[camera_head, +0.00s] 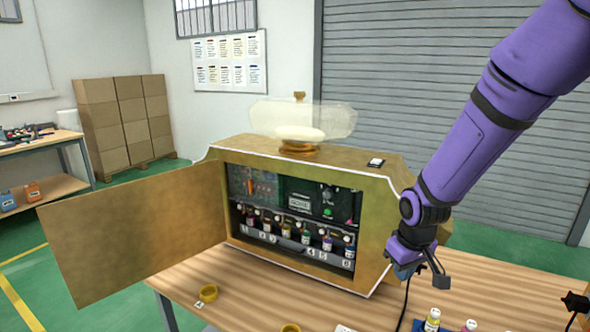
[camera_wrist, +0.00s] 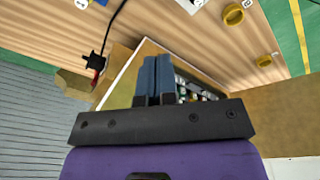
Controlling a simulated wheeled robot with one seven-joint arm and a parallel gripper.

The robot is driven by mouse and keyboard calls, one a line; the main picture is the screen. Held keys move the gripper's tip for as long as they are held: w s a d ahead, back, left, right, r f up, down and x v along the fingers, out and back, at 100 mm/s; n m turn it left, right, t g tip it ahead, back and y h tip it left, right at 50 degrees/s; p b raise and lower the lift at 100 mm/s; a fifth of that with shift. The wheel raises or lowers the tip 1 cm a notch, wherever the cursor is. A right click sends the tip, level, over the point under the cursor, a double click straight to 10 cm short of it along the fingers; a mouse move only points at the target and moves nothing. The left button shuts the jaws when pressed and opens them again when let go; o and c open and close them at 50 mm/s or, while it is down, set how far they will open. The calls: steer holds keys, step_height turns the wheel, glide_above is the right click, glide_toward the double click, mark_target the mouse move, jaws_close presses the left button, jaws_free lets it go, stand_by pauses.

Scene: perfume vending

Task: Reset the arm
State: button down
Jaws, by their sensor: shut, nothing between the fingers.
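My arm, purple with black joints, reaches down from the upper right in the head view. My gripper (camera_head: 405,272) hangs at the right front of the gold vending machine (camera_head: 375,215), above the wooden table (camera_head: 250,302). In the wrist view the two blue fingers of my gripper (camera_wrist: 154,62) are together, with nothing between them. The machine's door (camera_head: 135,235) stands wide open to the left. Inside is a row of small bottles (camera_head: 307,236) behind numbered slots, below a dark control panel (camera_head: 328,200). The machine also shows behind the fingers in the wrist view (camera_wrist: 128,72).
Small bottles (camera_head: 432,320) stand at the lower right. A black cable (camera_head: 404,305) runs over the table below my gripper. A dark object (camera_head: 575,302) sits at far right.

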steer(key=s+d+r+m+t, duration=0.1)
steer(key=s+d+r, duration=0.1)
steer(key=s+r, duration=0.45)
steer(key=s+d+r+m+t, duration=0.1)
steer(key=s+d+r, duration=0.15)
steer(key=r, duration=0.75)
steer(key=s+d+r+m, duration=0.1)
steer(key=s+r, duration=0.3)
steer(key=s, duration=0.3)
steer(key=s+r+m+t, duration=0.1)
steer(key=s+r, duration=0.2)
steer(key=s, duration=0.4)
steer(key=shift+d+r+t, duration=0.3)
steer(key=shift+d+r, duration=0.05)
steer(key=shift+r, duration=0.05)
